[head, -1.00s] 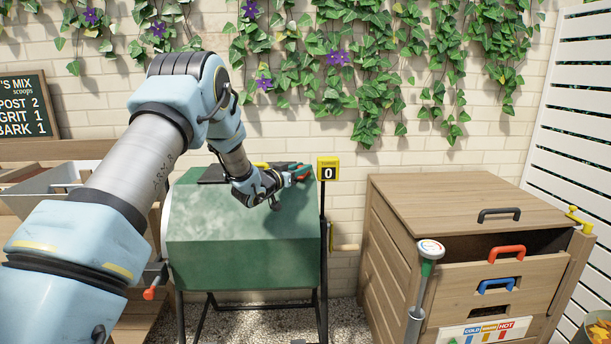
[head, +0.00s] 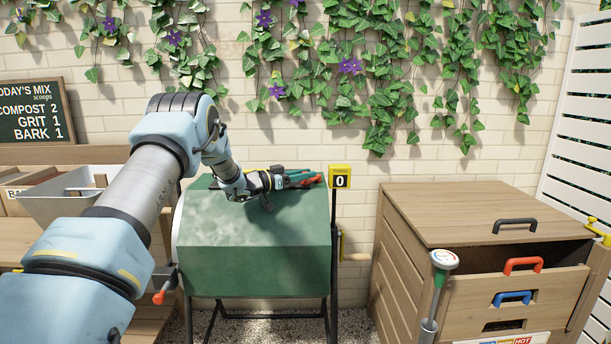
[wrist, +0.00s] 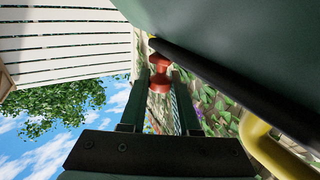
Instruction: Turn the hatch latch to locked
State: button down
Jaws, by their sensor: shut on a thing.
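The green tumbler drum (head: 255,240) stands on a dark frame against the brick wall. My gripper (head: 316,178) reaches over the top of the drum near its right end, with its green fingers pointing right. In the wrist view, the red latch knob (wrist: 160,82) sits between the two fingers, and my gripper is shut on it. The red also shows at the fingertips in the head view (head: 313,183). A dark bar (wrist: 215,75) and a yellow handle (wrist: 268,145) lie close beside the fingers. My arm hides much of the hatch, and the latch's exact angle cannot be told.
A yellow counter sign reading 0 (head: 340,177) stands just right of my fingertips. A wooden compost box (head: 460,215) with a dial thermometer (head: 443,260) is at the right.

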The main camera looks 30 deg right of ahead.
jog(key=c, duration=0.6)
grip_release()
jog(key=a, duration=0.3)
jog(key=a+b, duration=0.1)
jog(key=a, duration=0.2)
jog(key=a+b, duration=0.1)
jog(key=a, duration=0.2)
jog(key=shift+s+a+f, duration=0.1)
jog(key=shift+s, duration=0.25)
jog(key=shift+s+a+b, duration=0.1)
jog(key=shift+a+b, duration=0.2)
jog(key=shift+a, duration=0.45)
jog(key=shift+c, duration=0.4)
